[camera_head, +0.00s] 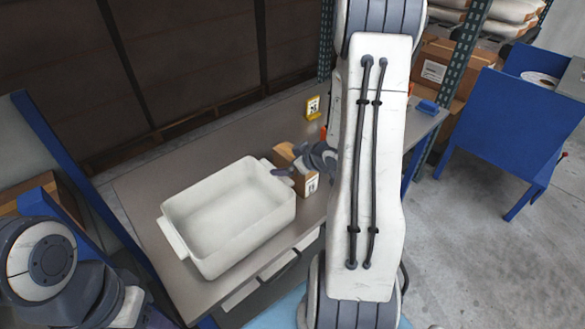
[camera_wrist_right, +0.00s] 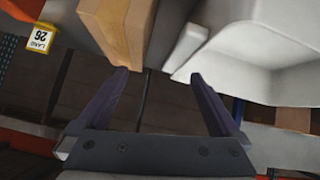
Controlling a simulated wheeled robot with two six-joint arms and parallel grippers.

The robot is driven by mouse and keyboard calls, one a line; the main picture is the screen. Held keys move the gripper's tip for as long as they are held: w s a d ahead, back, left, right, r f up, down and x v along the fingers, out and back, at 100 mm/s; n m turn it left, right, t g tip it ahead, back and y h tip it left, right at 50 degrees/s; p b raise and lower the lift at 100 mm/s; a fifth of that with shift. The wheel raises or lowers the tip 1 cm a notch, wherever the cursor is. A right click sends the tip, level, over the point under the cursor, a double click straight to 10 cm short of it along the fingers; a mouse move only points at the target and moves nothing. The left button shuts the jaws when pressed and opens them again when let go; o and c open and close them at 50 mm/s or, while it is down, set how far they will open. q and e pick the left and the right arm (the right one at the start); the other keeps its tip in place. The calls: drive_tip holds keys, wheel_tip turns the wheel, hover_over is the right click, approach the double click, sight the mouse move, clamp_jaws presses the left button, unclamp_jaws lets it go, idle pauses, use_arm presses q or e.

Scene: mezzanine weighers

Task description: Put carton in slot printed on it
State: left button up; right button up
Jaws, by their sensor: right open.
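A brown carton (camera_head: 283,154) stands on the grey table beside the white tote, with a white printed label (camera_head: 312,185) facing the near side; the print is too small to read. In the right wrist view the carton (camera_wrist_right: 120,28) is at the top, its edge close to one fingertip. My right gripper (camera_head: 290,176) is at the carton, partly hiding it; in the wrist view the gripper (camera_wrist_right: 158,74) is open with nothing between its fingers. A yellow-framed sign (camera_head: 313,107) stands at the table's back; in the wrist view this sign (camera_wrist_right: 40,38) reads LANE 26.
The empty white tote (camera_head: 205,262) fills the table's front middle and lies right of the carton in the wrist view (camera_wrist_right: 245,85). A small blue object (camera_head: 427,107) is at the table's right end. A blue cart (camera_head: 500,125) stands farther right. My right arm hides part of the table.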

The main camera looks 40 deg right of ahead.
drive_tip(key=s+d+m+t, duration=0.2)
drive_tip(key=s+d+t, duration=0.1)
drive_tip(key=s+d, duration=0.25)
drive_tip(key=shift+y, duration=0.3)
drive_tip(key=x, duration=0.4)
drive_tip(key=shift+w+d+f, duration=0.1)
drive_tip(key=shift+w, duration=0.25)
drive_tip(key=p+x, duration=0.1)
drive_tip(key=x, duration=0.4)
drive_tip(key=shift+w+d+f+p, duration=0.15)
drive_tip(key=shift+w+d+p, duration=0.15)
drive_tip(key=shift+w+p, duration=0.1)
drive_tip(key=shift+t, duration=0.3)
clamp_jaws()
